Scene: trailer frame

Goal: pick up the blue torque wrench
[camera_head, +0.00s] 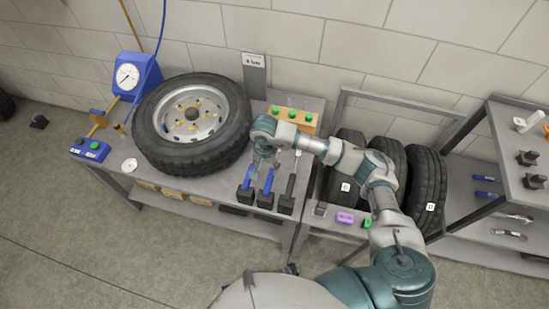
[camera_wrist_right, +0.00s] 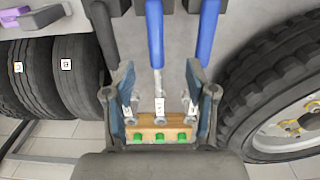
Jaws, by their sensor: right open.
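One is the left blue wrench (camera_head: 248,178); the other is the middle blue wrench (camera_head: 268,181). Their ends meet black holders (camera_head: 265,200). My right gripper (camera_head: 264,158) is above them, open. In the right wrist view, its fingers (camera_wrist_right: 162,95) are spread on either side of the middle blue wrench's shaft (camera_wrist_right: 157,82). The other blue wrench (camera_wrist_right: 208,30) runs close to the right finger, and the black one (camera_wrist_right: 103,30) close to the left. Contact cannot be told. My left gripper is out of view.
A large tyre (camera_head: 192,123) lies on the bench left of the wrenches. A wooden block with green caps (camera_head: 292,116) is behind them. A blue gauge (camera_head: 137,76) stands at the far left. Several tyres (camera_head: 427,190) and a shelf (camera_head: 521,165) are to the right.

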